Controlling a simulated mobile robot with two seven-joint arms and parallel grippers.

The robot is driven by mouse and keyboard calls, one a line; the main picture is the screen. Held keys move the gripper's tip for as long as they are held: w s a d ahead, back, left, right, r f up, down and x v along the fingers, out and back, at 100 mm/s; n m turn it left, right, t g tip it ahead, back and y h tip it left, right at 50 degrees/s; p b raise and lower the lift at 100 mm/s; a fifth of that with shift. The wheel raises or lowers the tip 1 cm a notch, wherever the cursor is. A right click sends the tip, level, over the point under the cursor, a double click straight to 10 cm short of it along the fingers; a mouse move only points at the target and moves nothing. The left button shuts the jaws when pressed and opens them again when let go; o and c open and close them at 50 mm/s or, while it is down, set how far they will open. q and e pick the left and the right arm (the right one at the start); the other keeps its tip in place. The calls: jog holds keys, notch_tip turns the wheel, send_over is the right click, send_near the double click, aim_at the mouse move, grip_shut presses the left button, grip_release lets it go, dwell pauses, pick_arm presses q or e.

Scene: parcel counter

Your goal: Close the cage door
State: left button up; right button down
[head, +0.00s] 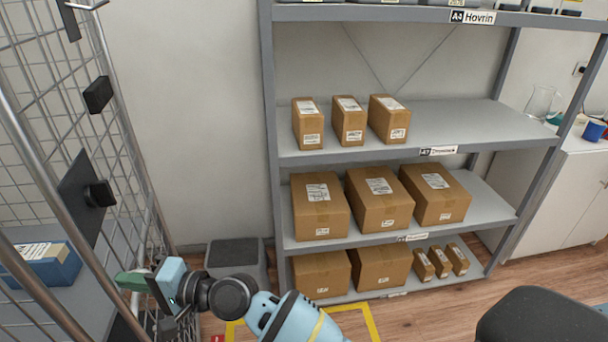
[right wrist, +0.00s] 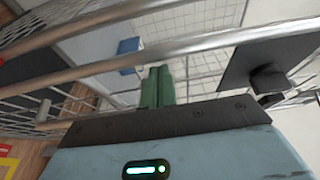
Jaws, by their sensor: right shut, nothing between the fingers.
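The wire-mesh cage stands at the left of the head view, with grey tubular posts (head: 38,178). A mesh panel carries a dark plate (head: 76,180) with a black knob (head: 99,194), and a black block sits higher up. I cannot tell for certain which framed panel is the door or how far it stands open. My right gripper (head: 130,281) is low by the cage's bars, its green fingers together and empty. In the right wrist view the fingers (right wrist: 157,86) point in among the bars, with the dark plate (right wrist: 265,60) to their right. Contact is unclear. My left gripper is out of view.
A blue box (head: 60,272) with a label lies inside the cage. A grey shelf rack (head: 278,120) with several cartons stands to the right. A dark grey bin (head: 237,258) stands on the floor between them. A black rounded object (head: 540,318) is at lower right.

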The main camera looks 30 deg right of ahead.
aim_at(118, 298)
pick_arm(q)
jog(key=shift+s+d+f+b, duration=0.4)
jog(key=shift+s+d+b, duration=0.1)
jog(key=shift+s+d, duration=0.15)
pick_arm(e)
jog(key=w+a, duration=0.1)
jog(key=a, duration=0.8)
jog(key=shift+w+r, duration=0.15)
jog(key=shift+r, duration=0.4)
jog(key=v, duration=0.5)
jog(key=f+p+v, duration=0.1)
jog(key=v, duration=0.1)
jog(key=shift+w+d+f, duration=0.1)
jog(key=shift+d, duration=0.2)
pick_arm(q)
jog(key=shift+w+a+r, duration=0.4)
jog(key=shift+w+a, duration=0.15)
pick_arm(e)
jog(key=shift+s+d, duration=0.3)
jog(key=shift+d, duration=0.25)
